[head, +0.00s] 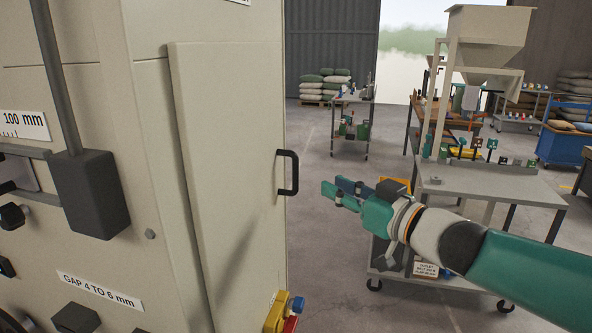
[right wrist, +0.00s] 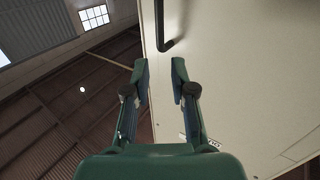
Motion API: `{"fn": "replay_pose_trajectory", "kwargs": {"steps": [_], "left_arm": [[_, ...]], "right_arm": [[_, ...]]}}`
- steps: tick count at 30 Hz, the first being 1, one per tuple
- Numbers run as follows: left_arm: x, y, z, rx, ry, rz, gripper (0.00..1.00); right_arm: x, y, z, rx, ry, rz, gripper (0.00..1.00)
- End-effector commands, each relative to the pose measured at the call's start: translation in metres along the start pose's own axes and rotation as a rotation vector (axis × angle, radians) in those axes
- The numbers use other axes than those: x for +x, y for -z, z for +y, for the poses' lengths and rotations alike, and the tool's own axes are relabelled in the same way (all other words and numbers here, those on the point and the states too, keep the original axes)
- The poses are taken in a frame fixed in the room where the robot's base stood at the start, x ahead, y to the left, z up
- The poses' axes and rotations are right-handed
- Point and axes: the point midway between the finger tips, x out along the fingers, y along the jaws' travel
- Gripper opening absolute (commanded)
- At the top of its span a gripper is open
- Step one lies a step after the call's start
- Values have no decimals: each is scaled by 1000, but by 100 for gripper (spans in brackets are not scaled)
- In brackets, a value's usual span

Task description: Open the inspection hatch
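The inspection hatch (head: 225,130) is a tall cream panel on the front of the cream machine. It looks flush against the machine, so it appears closed. Its black bar handle (head: 291,173) is on the panel's right edge. My right gripper (head: 336,188) is just right of the handle, pointing left at it, open and apart from it. In the right wrist view, a clear gap shows between the two fingers (right wrist: 160,70). The handle (right wrist: 166,42) is beyond the fingertips there, with nothing between the fingers. My left gripper is not in view.
A grey trolley (head: 490,184) with a hopper stands behind my right arm. A dark grey block on a rod (head: 90,195) hangs before the machine's left part. A yellow, red and blue control box (head: 284,312) is low at the machine's right edge. Floor (head: 335,255) below the gripper is clear.

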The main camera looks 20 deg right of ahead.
Motion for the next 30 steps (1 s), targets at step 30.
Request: {"fn": "replay_pose_trajectory", "kwargs": {"steps": [30], "left_arm": [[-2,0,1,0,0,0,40]], "right_arm": [[123,-1,0,1,0,-1,25]]}}
